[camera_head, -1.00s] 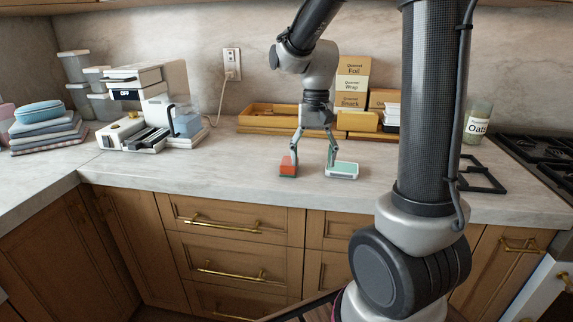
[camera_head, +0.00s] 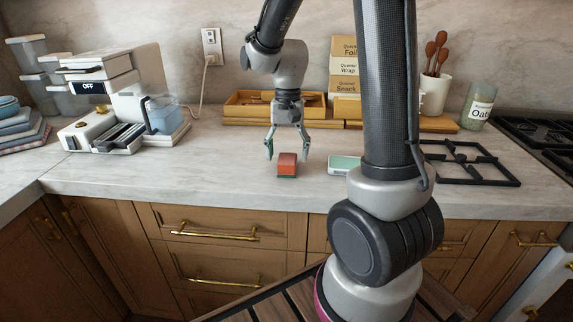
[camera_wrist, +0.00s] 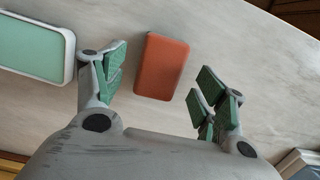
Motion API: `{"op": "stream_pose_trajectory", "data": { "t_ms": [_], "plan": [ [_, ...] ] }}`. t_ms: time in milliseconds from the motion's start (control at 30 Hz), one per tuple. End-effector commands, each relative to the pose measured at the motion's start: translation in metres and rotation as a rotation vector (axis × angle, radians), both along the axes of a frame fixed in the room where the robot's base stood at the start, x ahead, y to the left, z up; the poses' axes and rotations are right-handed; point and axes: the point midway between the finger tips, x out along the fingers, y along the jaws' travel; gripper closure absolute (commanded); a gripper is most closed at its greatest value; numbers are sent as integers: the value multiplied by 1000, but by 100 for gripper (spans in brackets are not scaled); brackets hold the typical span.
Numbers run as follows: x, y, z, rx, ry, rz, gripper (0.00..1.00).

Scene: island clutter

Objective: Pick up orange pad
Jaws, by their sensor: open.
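The orange pad (camera_head: 287,163) is a small block lying on the pale stone counter, with a dark green layer at its bottom edge in the head view. In the wrist view the orange pad (camera_wrist: 162,66) shows its flat orange top, lying between and a little beyond the fingertips. My gripper (camera_head: 287,157) is open, with one finger on each side of the pad in the picture. In the wrist view my gripper (camera_wrist: 160,92) has green finger pads spread wide, with visible gaps to the orange pad. Nothing is held.
A white-rimmed mint-green block (camera_head: 344,164) lies close to the right; it also shows beside one finger in the wrist view (camera_wrist: 32,48). A wooden tray (camera_head: 247,105) stands behind. Counter in front is clear.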

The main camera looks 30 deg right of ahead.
Motion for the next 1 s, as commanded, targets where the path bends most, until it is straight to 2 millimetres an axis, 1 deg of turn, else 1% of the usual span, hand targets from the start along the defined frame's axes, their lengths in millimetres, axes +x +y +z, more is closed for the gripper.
{"op": "stream_pose_trajectory", "data": {
  "t_ms": [33, 100, 200, 433, 567, 600, 667, 1000],
  "plan": [
    [-3, 1, -9, 0, 5, 0, 28],
    [-3, 1, -19, 0, 4, 0, 28],
    [-3, 2, -26, 0, 1, 0, 28],
    [-3, 2, -28, 0, 0, 0, 28],
    [-3, 2, -27, 0, 0, 0, 52],
    [-3, 2, -27, 0, 0, 0, 59],
    [-3, 2, -27, 0, 0, 0, 70],
    [-3, 2, -25, 0, -1, 0, 70]
  ]
}}
